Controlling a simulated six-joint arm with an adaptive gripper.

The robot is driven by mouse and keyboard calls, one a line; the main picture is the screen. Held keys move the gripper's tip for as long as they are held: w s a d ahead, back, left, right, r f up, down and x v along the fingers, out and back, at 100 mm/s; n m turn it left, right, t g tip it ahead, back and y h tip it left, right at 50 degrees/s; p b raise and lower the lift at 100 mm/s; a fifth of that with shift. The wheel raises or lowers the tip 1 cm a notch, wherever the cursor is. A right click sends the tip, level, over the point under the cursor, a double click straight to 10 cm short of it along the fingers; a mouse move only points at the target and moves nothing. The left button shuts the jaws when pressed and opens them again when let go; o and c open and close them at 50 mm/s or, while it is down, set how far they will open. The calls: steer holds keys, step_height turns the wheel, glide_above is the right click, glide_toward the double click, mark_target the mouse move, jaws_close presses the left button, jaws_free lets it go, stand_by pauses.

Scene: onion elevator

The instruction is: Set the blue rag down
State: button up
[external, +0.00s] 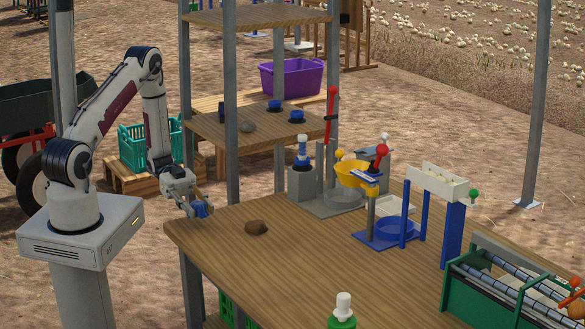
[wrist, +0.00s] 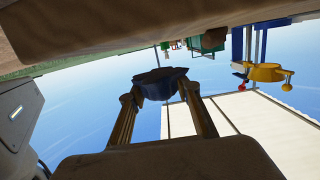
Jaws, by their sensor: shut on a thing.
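The blue rag (external: 201,210) is a small crumpled bundle at the near-left corner of the wooden table (external: 330,255). My gripper (external: 197,207) is shut on the rag, at the table's left edge. In the wrist view the dark blue rag (wrist: 161,84) sits between the two fingertips of my gripper (wrist: 160,92). The wrist picture appears upside down, with the table's edge (wrist: 120,32) across its top. I cannot tell whether the rag touches the table.
A grey block with a bottle (external: 302,170), a yellow funnel (external: 356,173) and a green-framed roller bed (external: 500,290) stand farther right. The front middle of the table is clear.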

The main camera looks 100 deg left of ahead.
mark_target(199, 227)
steer(key=shift+f, duration=0.1)
steer(key=shift+f, duration=1.8)
steer(key=shift+f, duration=0.15)
steer(key=o, duration=1.1)
steer(key=shift+s+a, duration=0.1)
steer(key=shift+v, duration=3.75)
steer(key=shift+o, duration=0.5)
